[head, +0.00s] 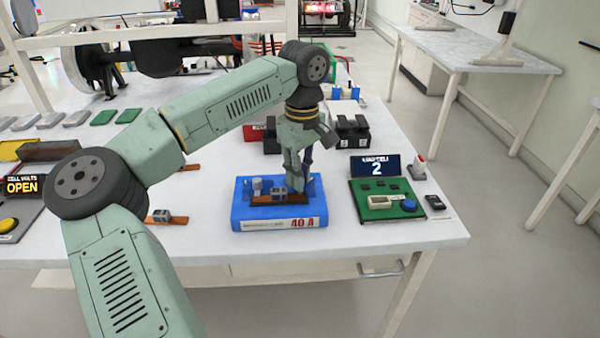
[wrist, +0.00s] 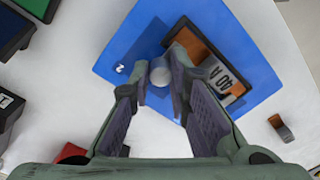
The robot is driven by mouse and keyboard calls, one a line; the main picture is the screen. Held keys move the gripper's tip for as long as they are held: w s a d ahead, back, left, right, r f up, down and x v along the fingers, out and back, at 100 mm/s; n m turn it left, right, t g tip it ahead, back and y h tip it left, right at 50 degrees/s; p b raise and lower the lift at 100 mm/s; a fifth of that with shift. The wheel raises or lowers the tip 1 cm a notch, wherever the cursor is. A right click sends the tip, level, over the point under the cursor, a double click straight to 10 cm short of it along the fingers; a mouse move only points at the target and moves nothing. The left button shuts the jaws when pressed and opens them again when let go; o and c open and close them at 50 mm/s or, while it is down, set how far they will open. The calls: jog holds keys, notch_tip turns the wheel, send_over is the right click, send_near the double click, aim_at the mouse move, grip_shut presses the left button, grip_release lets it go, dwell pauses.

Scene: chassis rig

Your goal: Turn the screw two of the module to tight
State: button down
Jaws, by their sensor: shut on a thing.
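The blue module (head: 240,212), labelled "40 A", lies on the white table. Its left screw post (head: 257,186) stands clear of my gripper, with a copper-coloured bar (head: 268,199) beside it. My gripper (head: 297,186) points down over the module's right side. In the wrist view the blue module (wrist: 250,55) shows a white "2" beside a grey round screw head (wrist: 160,71). My gripper's fingers (wrist: 158,88) are closed on this screw two from both sides. In the head view the fingers hide that screw. How tight it is cannot be seen.
A green board (head: 385,199) with a blue button and a display (head: 376,166) reading "2" stands right of the module. Dark blocks (head: 350,130) stand behind. A small bar with a grey block (head: 165,217) lies to the left. Bare table lies in front.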

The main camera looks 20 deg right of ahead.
dwell(0.3)
jog(key=c, duration=1.8)
grip_release()
notch_tip(320, 180, up, 12)
jog(key=shift+w+d+r, duration=0.1)
jog(key=shift+d, duration=0.05)
